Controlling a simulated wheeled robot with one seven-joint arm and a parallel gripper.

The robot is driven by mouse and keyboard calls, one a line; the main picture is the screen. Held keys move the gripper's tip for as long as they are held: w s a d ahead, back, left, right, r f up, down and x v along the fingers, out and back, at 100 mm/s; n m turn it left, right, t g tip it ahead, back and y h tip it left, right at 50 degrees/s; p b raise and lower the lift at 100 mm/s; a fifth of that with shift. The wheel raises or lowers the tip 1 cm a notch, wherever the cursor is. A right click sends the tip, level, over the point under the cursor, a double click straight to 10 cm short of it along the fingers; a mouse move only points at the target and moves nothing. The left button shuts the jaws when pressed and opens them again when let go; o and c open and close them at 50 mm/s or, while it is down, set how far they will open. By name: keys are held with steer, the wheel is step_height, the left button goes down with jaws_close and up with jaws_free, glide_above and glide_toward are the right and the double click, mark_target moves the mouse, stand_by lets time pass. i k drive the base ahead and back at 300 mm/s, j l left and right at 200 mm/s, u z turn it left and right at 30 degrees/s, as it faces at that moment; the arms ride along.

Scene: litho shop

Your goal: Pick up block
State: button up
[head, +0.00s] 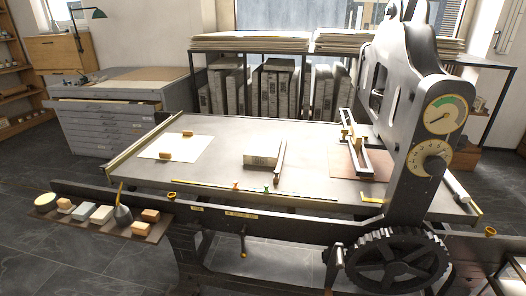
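A pale block (261,161) with dark marking on its front sits on the grey press bed (225,172), near the middle. A slim brown bar (279,160) lies close to its right side; I cannot tell whether they touch. Several smaller blocks, among them an orange-tan block (150,215) and a pale grey block (101,215), rest on the dark tray (128,231) at the left front. The task does not say which block is meant. My gripper is not in view.
A white sheet (182,148) with two small yellow-brown pieces lies on the bed's left. A dark sliding frame (354,145) stands over a brown sheet at right. The tall press upright (407,140) and gear wheel (398,262) block the right side. Bare bed surrounds the middle block's left.

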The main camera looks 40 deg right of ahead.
mark_target(147, 215)
steer(key=i+j+u, duration=0.1)
steer(key=i+j, duration=1.2)
steer(key=i, duration=0.15)
